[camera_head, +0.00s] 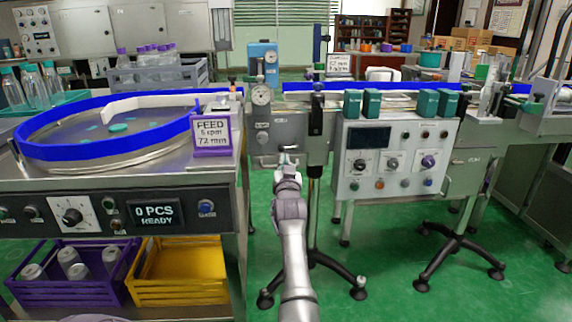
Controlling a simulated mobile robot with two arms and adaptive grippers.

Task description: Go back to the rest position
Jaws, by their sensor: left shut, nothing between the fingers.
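My left arm reaches up from the bottom middle of the head view. Its gripper (288,156) is small at this distance; it is shut, with nothing held. It is in front of the gap between the feed table on the left and the control panel on the right, and its tip overlaps the machine's metal front in the picture. I cannot tell whether it touches that metal. My right gripper is not in view.
The round feed bowl (110,151) with a blue rim stands left, beside a FEED sign (212,133). The control panel (391,161) is right. Purple (70,288) and yellow (181,291) crates sit below the table.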

